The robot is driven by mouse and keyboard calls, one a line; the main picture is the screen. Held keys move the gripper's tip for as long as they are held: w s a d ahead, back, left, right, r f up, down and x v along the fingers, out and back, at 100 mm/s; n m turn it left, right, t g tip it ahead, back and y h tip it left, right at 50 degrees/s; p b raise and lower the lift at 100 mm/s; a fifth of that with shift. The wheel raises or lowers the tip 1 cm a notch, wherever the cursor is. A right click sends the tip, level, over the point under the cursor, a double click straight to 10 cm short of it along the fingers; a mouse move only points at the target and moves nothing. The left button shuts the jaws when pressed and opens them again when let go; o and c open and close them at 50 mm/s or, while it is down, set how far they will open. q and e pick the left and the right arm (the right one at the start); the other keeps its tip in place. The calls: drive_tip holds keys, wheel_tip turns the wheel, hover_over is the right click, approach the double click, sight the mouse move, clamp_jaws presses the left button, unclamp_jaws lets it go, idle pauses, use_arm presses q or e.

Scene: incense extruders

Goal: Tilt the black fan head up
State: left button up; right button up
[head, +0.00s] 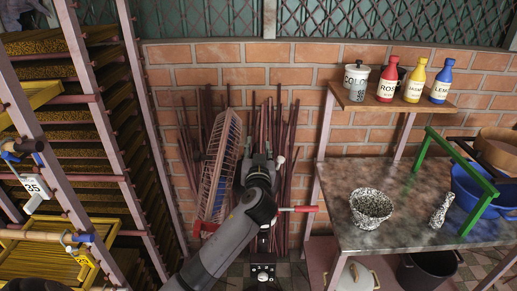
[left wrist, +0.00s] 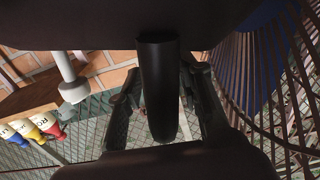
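A standing fan shows side-on in the head view, with a wire cage (head: 217,175) facing left and a blue part inside. Its cage (left wrist: 272,75) fills the right of the left wrist view. My left gripper (head: 260,168) is behind the cage at the dark rear of the fan head, which my arm partly hides. In the left wrist view a dark rounded bar (left wrist: 157,90) lies between the fingers of my left gripper (left wrist: 162,75). Whether the fingers press on it is unclear. A white knob (left wrist: 73,88) sticks out beside it. My right gripper is not in view.
A wooden shelf (head: 440,104) holds a white jar (head: 356,80) and several bottles. Below it, a table (head: 330,190) carries a speckled bowl (head: 371,207) and a green frame (head: 480,215). Incense racks (head: 100,120) stand left. Rods lean on the brick wall behind the fan.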

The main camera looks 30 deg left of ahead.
use_arm(q)
drive_tip(key=v, duration=1.2)
drive_tip(key=shift+d+f, duration=0.1)
